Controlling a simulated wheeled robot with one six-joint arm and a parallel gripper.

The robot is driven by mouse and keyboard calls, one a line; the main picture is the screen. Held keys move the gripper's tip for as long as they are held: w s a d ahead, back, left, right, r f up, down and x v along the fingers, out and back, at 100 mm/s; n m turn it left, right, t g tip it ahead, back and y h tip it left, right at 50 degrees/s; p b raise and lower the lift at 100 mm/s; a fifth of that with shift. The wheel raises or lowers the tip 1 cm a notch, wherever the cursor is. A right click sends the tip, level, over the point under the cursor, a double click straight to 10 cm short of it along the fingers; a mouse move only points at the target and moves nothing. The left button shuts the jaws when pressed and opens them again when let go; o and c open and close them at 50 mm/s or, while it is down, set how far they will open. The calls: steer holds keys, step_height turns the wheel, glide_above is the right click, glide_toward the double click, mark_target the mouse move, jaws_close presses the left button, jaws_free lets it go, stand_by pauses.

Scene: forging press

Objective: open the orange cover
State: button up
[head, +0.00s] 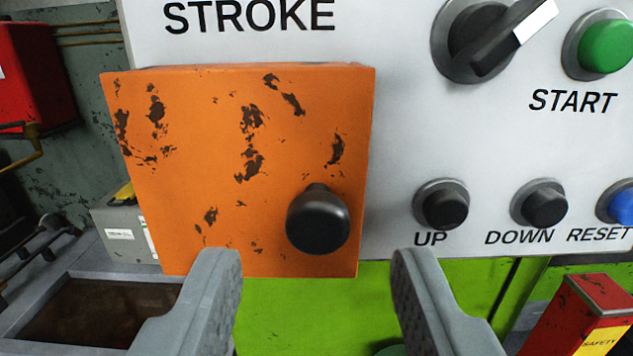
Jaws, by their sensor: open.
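The orange cover (190,190) is a square box face with chipped, rusty patches, mounted on the white control panel under the word STROKE. It looks closed flat over the panel. A round black knob (318,221) sticks out from its lower right part. My gripper (315,270) is open and empty in the lower middle of the head view. Its left finger overlaps the cover's lower edge in the picture, and its right finger is right of the cover, below the UP button. The knob lies between and above the fingertips, with neither finger seen touching it. What is behind the cover is hidden.
The white panel (395,140) holds a black selector switch (480,38), a green START button (606,45), black UP (441,206) and DOWN (540,204) buttons and a blue RESET button (622,206). A red SAFETY block (590,305) stands lower right. A grey tray (50,340) lies lower left.

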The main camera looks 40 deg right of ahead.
mark_target(240, 209)
steer(key=shift+x, duration=1.45)
jaws_close()
